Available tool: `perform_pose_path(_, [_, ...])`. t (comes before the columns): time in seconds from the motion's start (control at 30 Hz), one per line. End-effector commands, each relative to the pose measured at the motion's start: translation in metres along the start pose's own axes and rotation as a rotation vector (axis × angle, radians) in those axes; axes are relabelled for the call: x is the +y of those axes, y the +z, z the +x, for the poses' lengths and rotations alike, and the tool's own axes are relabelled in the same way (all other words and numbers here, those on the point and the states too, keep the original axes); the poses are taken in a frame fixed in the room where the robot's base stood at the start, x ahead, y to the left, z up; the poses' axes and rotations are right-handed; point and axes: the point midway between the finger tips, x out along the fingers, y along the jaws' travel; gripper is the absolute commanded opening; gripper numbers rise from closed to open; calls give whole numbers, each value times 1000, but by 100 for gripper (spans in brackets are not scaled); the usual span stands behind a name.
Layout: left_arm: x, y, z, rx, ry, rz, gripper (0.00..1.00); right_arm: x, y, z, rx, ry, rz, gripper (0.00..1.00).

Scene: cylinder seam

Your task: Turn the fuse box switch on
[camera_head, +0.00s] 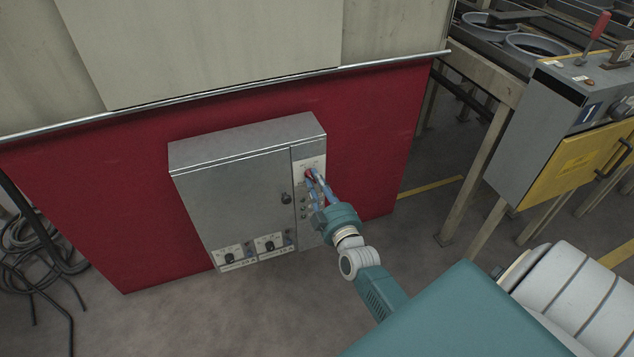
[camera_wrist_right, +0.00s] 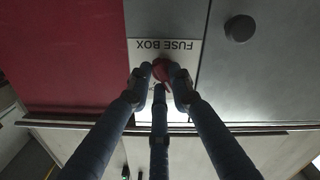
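The grey metal fuse box (camera_head: 235,185) is mounted on a red panel. Its red switch (camera_head: 309,174) sits near the top of the narrow right strip. In the right wrist view the red switch (camera_wrist_right: 161,72) lies below the upside-down "FUSE BOX" label (camera_wrist_right: 165,45). My right gripper (camera_head: 314,178) reaches up to the switch. In the right wrist view the dark fingers of the gripper (camera_wrist_right: 160,80) are close together around the switch and appear to touch it. They hide part of it, so its setting cannot be read. My left gripper is not in view.
A round black knob (camera_wrist_right: 239,28) is on the box door beside the switch strip. Two black dials (camera_head: 230,257) sit low on the box. A grey and yellow cabinet (camera_head: 540,140) stands at right. Cables (camera_head: 35,240) lie at left. The floor between is clear.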

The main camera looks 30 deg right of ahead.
Motion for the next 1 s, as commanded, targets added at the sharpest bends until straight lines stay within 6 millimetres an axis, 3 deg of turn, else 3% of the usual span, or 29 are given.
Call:
perform_pose_path(0.07, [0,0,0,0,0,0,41,0,0,0,0,0,0,0])
perform_pose_path(0.47, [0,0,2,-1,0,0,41,0,0,0,-1,-1,42,0])
perform_pose_path(1.0, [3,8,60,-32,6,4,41,-1,1,0,-1,-1,461,0])
